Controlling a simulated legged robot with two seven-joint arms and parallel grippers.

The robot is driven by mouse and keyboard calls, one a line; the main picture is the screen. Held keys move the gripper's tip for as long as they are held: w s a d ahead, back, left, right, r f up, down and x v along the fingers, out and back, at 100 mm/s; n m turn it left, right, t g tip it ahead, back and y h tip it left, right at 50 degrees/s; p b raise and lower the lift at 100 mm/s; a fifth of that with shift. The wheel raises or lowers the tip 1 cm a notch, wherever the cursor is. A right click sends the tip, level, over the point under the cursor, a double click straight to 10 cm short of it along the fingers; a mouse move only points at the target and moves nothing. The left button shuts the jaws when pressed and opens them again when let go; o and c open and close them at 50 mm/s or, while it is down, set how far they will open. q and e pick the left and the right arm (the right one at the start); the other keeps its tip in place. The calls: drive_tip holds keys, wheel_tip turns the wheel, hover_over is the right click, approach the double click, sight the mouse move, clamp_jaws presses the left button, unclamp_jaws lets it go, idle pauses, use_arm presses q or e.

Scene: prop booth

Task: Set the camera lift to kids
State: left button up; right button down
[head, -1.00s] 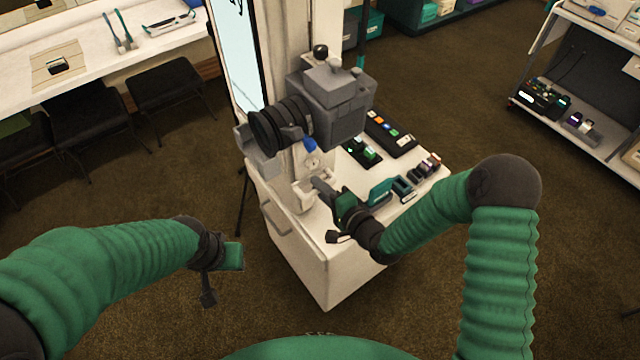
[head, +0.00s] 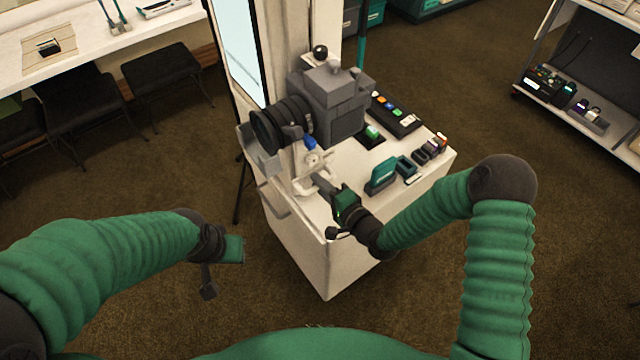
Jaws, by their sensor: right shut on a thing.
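The grey camera (head: 335,104) with a black lens (head: 275,128) is mounted on a pale column (head: 293,45) above a white cabinet (head: 310,245). Under the lens are a blue knob (head: 310,142) and a small pale dial (head: 312,158); any height marks are too small to read. My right gripper (head: 322,183) is below the dial, shut on a small pale part (head: 304,187) of the lift, which it mostly hides. My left gripper (head: 209,291) hangs left of the cabinet, away from it; its fingers are too unclear to tell open or shut.
On the cabinet top are a button panel (head: 397,114), a green block (head: 382,174) and several small items. A worktable (head: 85,75) with dark stools (head: 165,73) stands at the left. A shelf (head: 585,130) stands at the right.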

drive_tip(key=c, duration=1.7)
unclamp_jaws()
drive_tip(key=shift+s+d+f, duration=0.1)
drive_tip(key=shift+s+f, duration=0.05)
drive_tip(key=shift+f, duration=0.35)
drive_tip(key=o, duration=0.3)
drive_tip(key=shift+w, duration=0.2)
drive_tip(key=shift+s+d+r, duration=0.1)
drive_tip(key=shift+s+r, duration=0.05)
drive_tip(key=shift+r, duration=0.05)
drive_tip(key=p+v, duration=0.2)
drive_tip(key=v, duration=1.4)
drive_tip(key=shift+s+d, duration=0.15)
